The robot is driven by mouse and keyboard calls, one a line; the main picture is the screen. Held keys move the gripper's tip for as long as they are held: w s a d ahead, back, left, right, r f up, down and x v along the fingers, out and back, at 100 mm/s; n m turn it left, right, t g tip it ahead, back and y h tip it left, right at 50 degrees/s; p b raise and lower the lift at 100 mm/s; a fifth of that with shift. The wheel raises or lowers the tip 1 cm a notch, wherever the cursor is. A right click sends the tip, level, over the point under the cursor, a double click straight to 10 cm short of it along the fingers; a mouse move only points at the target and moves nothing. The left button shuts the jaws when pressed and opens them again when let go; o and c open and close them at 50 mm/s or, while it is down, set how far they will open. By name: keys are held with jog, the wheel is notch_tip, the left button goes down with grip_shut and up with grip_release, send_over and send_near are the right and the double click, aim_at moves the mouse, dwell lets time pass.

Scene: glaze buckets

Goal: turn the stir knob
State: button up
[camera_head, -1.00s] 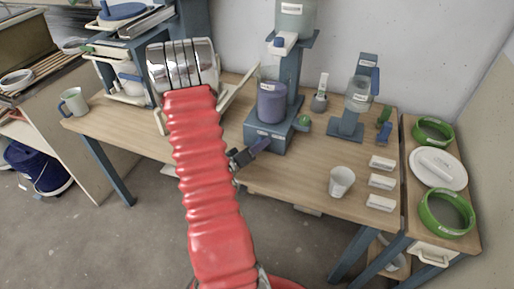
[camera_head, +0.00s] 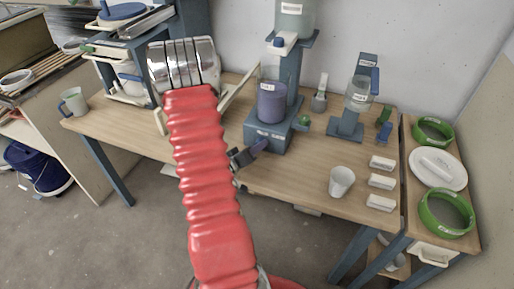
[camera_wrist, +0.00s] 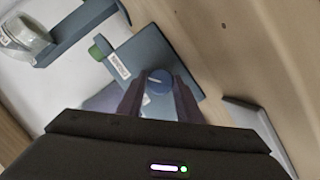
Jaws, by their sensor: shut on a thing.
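A round blue knob (camera_wrist: 158,81) with a short white mark on its face sits on the blue-grey stand base in the wrist view. I take it to be the stir knob. My gripper (camera_wrist: 159,92) has its two dark fingers on either side of this knob, shut on it. In the head view my gripper (camera_head: 257,148) is at the front of the stand base (camera_head: 283,138), and the knob is hidden there. A clear container of purple glaze (camera_head: 271,103) stands on the base. A green knob (camera_head: 304,120) is on the base's right side.
A white cup (camera_head: 341,182) and several white labelled blocks (camera_head: 381,182) are on the wooden table to the right. A second blue stand (camera_head: 346,127) holds a clear jar. Green rings (camera_head: 446,213) lie on the right side table. The table's front middle is clear.

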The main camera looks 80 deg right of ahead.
jog(key=m+t, duration=0.2)
jog(key=m, duration=0.1)
jog(key=shift+s, duration=0.15)
jog(key=m+t, duration=0.2)
jog(key=m, duration=0.2)
jog(key=shift+s+a+t, duration=0.1)
jog(key=shift+s+t, duration=0.05)
jog(key=shift+t, duration=0.25)
jog(key=m+t, duration=0.2)
jog(key=m, duration=0.1)
jog(key=shift+s+f+m, duration=0.15)
jog(key=shift+m, duration=0.15)
jog(key=m+t+h, duration=0.1)
jog(key=m+t, duration=0.1)
jog(key=m, duration=0.1)
jog(key=shift+s+f+m, duration=0.1)
jog(key=shift+m, duration=0.3)
jog(key=shift+h, duration=0.3)
jog(key=o, duration=1)
